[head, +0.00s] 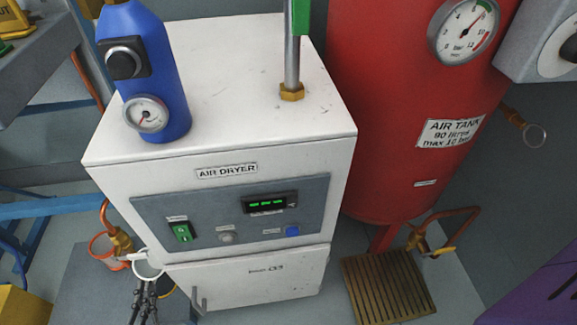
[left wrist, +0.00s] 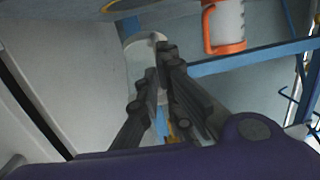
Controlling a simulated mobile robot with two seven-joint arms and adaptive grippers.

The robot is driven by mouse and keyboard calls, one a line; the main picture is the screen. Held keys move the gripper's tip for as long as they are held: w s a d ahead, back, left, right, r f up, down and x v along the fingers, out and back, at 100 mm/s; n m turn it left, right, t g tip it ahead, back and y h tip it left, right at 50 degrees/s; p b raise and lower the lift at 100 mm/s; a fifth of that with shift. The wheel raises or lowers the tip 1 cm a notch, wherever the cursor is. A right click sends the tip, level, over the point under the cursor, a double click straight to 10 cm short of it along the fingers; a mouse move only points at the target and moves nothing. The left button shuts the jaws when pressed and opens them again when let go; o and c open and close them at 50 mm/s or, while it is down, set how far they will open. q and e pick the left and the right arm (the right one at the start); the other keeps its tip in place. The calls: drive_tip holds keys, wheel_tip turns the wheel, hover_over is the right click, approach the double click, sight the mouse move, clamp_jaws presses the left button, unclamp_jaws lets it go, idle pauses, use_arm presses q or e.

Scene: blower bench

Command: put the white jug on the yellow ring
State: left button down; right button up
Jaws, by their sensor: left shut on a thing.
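The white jug (head: 149,277) shows at the lower left of the head view, low beside the dryer's left side; its pale body (left wrist: 136,58) also shows in the left wrist view. My left gripper (head: 147,286) is shut on the jug, its dark fingers (left wrist: 162,62) meeting at the jug's near side. The fingers hide part of the jug. A small arc of the yellow ring (head: 170,291) shows just right of the jug in the head view. Part of the ring (left wrist: 122,5) also shows at the wrist view's top edge. I cannot tell whether the jug touches anything below.
The white air dryer (head: 240,180) stands close to the right of my left gripper. A brass valve (head: 121,241) and an orange-rimmed cup (head: 101,246) are near the jug; the cup (left wrist: 226,28) shows in the wrist view. A blue bar (head: 50,208) runs to the left.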

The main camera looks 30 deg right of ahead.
use_arm(q)
drive_tip(key=shift+f, duration=0.25)
drive_tip(key=c, duration=1.9)
unclamp_jaws()
use_arm(e)
drive_tip(key=shift+w, duration=0.2)
use_arm(q)
drive_tip(key=shift+r, duration=0.6)
drive_tip(key=p+v, duration=0.5)
drive_tip(key=v, duration=0.7)
use_arm(e)
drive_tip(key=v, duration=0.3)
drive_tip(key=shift+s+r, duration=0.1)
drive_tip(key=shift+r, duration=0.05)
